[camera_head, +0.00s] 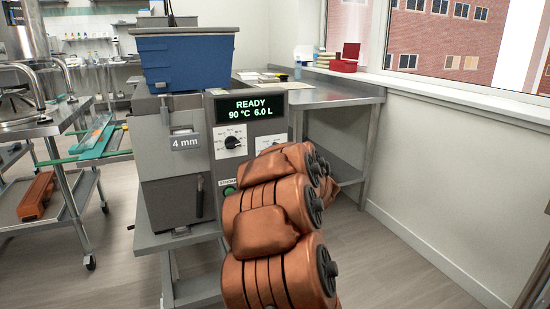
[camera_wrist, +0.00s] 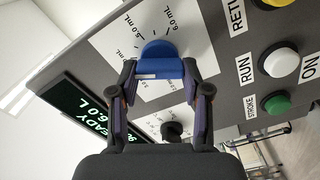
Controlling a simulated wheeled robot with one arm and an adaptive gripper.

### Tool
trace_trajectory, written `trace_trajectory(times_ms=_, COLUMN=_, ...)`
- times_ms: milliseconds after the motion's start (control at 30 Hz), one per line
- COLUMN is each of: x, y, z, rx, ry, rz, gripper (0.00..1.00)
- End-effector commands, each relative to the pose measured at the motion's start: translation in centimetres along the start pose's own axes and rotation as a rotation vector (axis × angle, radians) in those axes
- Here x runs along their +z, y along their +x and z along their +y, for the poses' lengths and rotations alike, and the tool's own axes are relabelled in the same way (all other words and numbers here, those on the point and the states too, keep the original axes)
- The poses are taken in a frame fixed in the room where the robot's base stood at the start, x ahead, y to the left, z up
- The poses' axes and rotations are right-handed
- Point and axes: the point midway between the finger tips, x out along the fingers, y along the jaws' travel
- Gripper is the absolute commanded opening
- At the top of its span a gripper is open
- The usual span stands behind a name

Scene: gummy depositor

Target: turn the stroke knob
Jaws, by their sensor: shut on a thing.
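The blue knob (camera_wrist: 160,53) sits on a white dial plate (camera_wrist: 122,42) marked in mL, on the grey control panel (camera_wrist: 225,60). My gripper (camera_wrist: 159,72) is shut on this knob, with one finger on each side of it. The knob's pointer is not clear to see. In the head view my arm covers the gripper and the blue knob; only an edge of the dial plate (camera_head: 268,141) shows. The machine's display (camera_head: 250,106) reads READY, 90 °C, 6.0 L.
A black knob (camera_wrist: 172,130) with its own scale sits near my gripper; it also shows in the head view (camera_head: 232,142). A blue hopper (camera_head: 186,60) tops the machine.

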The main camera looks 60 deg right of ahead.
Motion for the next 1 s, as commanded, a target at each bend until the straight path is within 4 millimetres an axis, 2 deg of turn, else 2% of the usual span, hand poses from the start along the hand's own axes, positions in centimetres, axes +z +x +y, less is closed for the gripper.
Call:
trace_trajectory(times_ms=367, x=0.0, y=0.0, z=-0.04, rx=-0.001, ry=-0.002, rz=0.0, gripper=0.13)
trace_trajectory(times_ms=400, x=0.0, y=0.0, z=-0.04, rx=-0.001, ry=-0.002, rz=0.0, gripper=0.52)
trace_trajectory(times_ms=600, x=0.0, y=0.01, z=-0.03, rx=0.0, ry=-0.002, rz=0.0, gripper=0.73)
trace_trajectory(times_ms=1000, x=0.02, y=-0.34, z=0.03, rx=0.0, ry=-0.002, rz=-0.001, gripper=0.73)
